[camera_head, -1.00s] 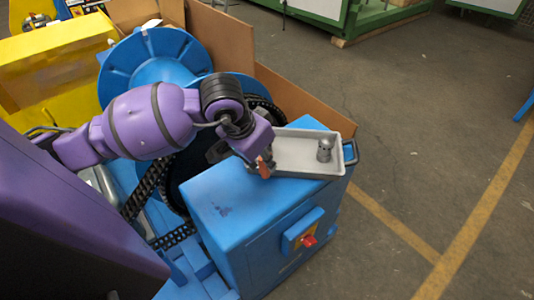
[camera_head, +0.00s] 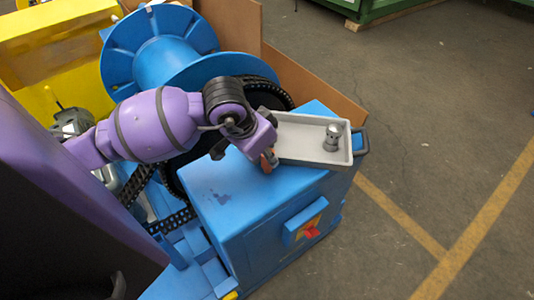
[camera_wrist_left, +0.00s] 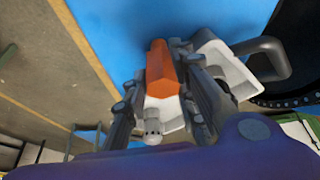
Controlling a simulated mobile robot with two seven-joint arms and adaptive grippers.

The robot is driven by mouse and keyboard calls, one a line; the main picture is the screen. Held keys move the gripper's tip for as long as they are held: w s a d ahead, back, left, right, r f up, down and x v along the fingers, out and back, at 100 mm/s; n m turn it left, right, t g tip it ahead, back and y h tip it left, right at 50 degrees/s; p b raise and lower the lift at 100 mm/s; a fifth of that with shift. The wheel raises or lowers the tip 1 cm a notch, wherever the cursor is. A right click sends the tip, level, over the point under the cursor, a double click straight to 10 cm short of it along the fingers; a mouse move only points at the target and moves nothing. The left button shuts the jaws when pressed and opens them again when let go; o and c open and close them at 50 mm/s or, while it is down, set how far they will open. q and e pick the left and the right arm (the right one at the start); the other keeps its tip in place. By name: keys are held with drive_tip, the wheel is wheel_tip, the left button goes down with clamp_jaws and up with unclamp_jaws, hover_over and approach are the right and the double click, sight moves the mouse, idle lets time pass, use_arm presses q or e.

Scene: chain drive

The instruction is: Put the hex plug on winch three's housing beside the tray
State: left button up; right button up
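An orange hex plug (camera_head: 268,161) is between the fingers of my left gripper (camera_head: 266,158), just left of the tray over the top of the blue housing (camera_head: 235,190). In the left wrist view the fingers (camera_wrist_left: 165,90) close on both sides of the orange plug (camera_wrist_left: 160,70), and its far end is close to the blue surface. I cannot tell whether it touches. The grey tray (camera_head: 290,157) lies on the housing top, with a grey metal fitting (camera_head: 332,137) standing in it. My right gripper is not in view.
A black chain (camera_head: 172,221) and a blue drum (camera_head: 165,55) are left of and behind the housing. A red switch (camera_head: 311,232) is on its front face. Brown panels (camera_head: 310,90) stand behind. The housing top left of the plug is clear.

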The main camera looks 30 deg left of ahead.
use_arm(q)
drive_tip(key=o, duration=0.5)
drive_tip(key=shift+c, duration=0.2)
drive_tip(key=shift+r, duration=0.2)
drive_tip(key=v, duration=1.2)
